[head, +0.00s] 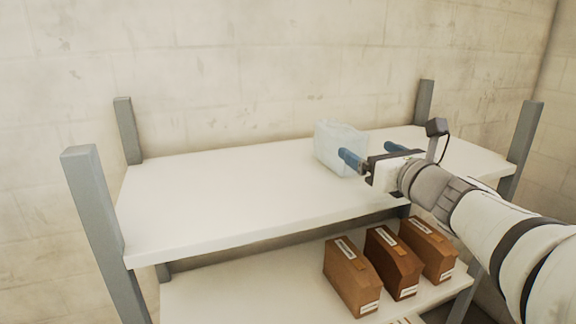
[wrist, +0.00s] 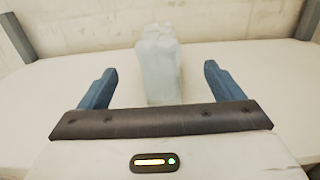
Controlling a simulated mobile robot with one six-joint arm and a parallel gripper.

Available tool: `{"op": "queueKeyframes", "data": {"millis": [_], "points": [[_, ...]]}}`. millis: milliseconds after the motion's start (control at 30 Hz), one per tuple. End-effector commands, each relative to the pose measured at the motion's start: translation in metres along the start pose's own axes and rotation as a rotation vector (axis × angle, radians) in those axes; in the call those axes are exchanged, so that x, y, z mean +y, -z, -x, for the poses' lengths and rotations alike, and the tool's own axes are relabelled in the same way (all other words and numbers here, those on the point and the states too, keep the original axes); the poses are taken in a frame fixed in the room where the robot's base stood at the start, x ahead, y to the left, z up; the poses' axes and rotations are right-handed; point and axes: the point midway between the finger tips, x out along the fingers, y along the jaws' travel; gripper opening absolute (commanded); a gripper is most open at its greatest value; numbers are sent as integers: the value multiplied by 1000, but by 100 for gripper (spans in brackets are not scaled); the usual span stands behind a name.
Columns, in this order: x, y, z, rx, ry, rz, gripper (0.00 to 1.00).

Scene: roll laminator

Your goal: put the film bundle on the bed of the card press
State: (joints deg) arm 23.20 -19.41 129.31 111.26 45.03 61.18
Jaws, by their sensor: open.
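The film bundle (head: 336,140) is a pale, translucent bluish block standing on the white upper shelf. My gripper (head: 364,149) is open beside it, with its blue fingers pointing towards it, and one finger overlaps the bundle in the head view. In the wrist view, the bundle (wrist: 159,65) appears upright between the two spread fingers of my gripper (wrist: 160,70), with a gap on each side. I cannot tell how far between the fingers it reaches. The card press is not in view.
The upper shelf (head: 215,205) is clear to the left. Grey posts (head: 95,205) stand at its corners. Brown boxes (head: 352,275) with white labels stand on the lower shelf (head: 240,298). A pale block wall (head: 250,60) is close behind.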

Motion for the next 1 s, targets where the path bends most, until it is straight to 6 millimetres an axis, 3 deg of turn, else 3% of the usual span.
{"op": "queueKeyframes", "data": {"millis": [533, 833, 1000], "points": [[2, 2, -69, 2, -2, -2, 87], [1, 3, -74, 1, 2, 0, 87], [1, 3, -74, 1, 2, 0, 74]]}}
